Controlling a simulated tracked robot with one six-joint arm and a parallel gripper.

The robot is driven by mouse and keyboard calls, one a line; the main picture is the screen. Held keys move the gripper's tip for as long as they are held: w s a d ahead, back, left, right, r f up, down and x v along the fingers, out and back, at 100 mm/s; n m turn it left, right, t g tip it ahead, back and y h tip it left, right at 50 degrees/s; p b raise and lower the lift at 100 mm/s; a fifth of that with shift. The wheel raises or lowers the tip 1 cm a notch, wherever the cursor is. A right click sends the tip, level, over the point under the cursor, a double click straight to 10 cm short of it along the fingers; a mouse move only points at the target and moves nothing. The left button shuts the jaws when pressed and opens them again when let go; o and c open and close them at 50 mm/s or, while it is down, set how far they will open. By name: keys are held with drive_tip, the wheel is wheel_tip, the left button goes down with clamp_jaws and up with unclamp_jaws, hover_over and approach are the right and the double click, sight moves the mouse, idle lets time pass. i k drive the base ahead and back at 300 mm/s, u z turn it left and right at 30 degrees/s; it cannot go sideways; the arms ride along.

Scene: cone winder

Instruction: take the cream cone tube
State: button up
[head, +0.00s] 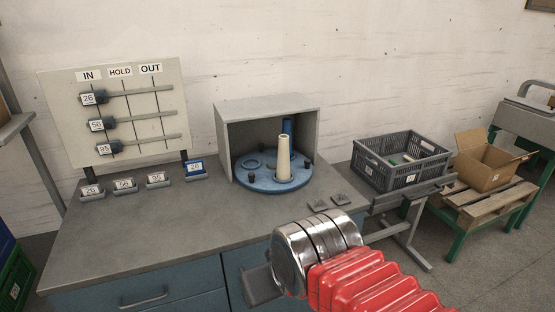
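The cream cone tube (284,160) stands upright, narrow end up, on the front part of a round blue turntable (262,184). The turntable sits at the open front of a grey box-shaped housing (222,140). A blue tube (288,128) stands behind the cream one and is partly hidden by it. My gripper (261,286) is at the lower middle, in front of and below the turntable, well apart from the cream tube. Only a dark grey part of it shows beside my silver wrist; its fingertips cannot be made out, nor whether it is open.
A board (115,110) with sliding tags marked IN, HOLD and OUT stands at the left, with several small numbered blocks before it. A grey crate (400,160) and an open cardboard box (486,165) are at the right.

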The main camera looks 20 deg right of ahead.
sight(283, 171)
drive_tip(key=i, duration=0.85)
drive_tip(key=z, duration=0.05)
